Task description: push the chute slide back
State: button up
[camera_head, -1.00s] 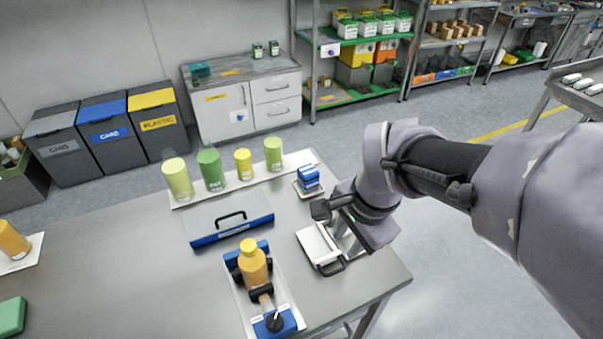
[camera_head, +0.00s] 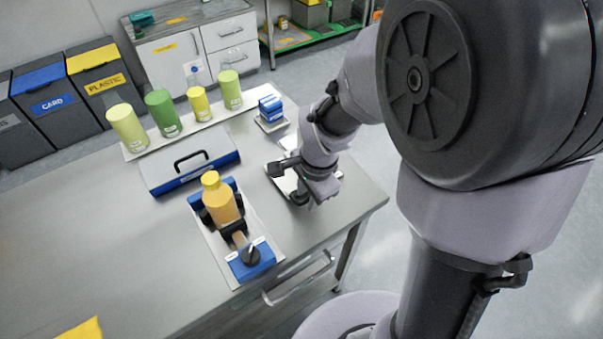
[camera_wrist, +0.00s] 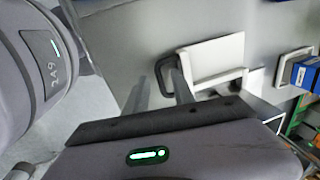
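The chute slide (camera_head: 277,182) is a white tray-like piece near the right end of the steel table, partly hidden by my gripper. In the wrist view, its white body (camera_wrist: 218,62) shows with a dark loop handle (camera_wrist: 163,75) at its left end. My gripper (camera_head: 291,181) is over the slide, with its two dark fingers apart. In the wrist view, the fingers (camera_wrist: 160,88) reach toward the handle, one on each side of part of it. I cannot tell whether they touch it. Nothing appears held.
An orange bottle (camera_head: 221,203) lies in a blue-ended fixture left of my gripper. A blue-fronted panel with a handle (camera_head: 190,174) and several green and yellow cylinders (camera_head: 162,112) are behind. Blue blocks (camera_head: 270,107) stand behind the slide. The table's left part is clear.

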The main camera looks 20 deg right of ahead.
grip_shut()
dwell(1.4)
